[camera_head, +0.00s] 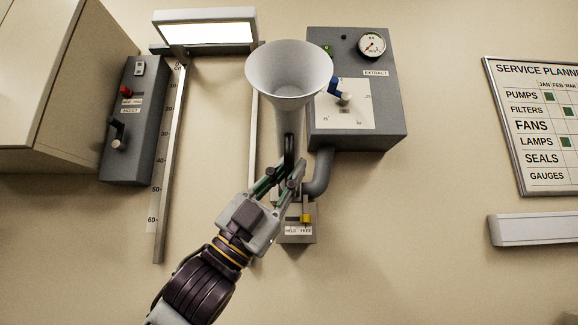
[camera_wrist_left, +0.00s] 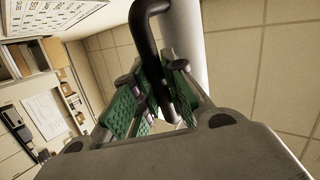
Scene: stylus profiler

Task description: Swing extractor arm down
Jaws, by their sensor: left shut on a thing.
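The extractor arm is a pale tube that ends in a wide white funnel hood (camera_head: 290,75). It stands upright in the middle of the head view, in front of the wall. A black handle (camera_head: 289,150) sits on the tube below the hood. My left gripper (camera_head: 287,175) is shut on this handle from below. In the left wrist view the black handle (camera_wrist_left: 146,30) runs between the green finger pads, beside the pale tube (camera_wrist_left: 183,45). The lower part of the arm is partly hidden behind the gripper. My right gripper is not in view.
A grey extract box (camera_head: 390,135) with a gauge and blue-handled knob is close right of the hood. A lock plate (camera_head: 298,238) with a yellow lever (camera_head: 306,218) is below. A scale rail (camera_head: 165,190), lamp (camera_head: 205,32) and hoist box (camera_head: 125,160) are left.

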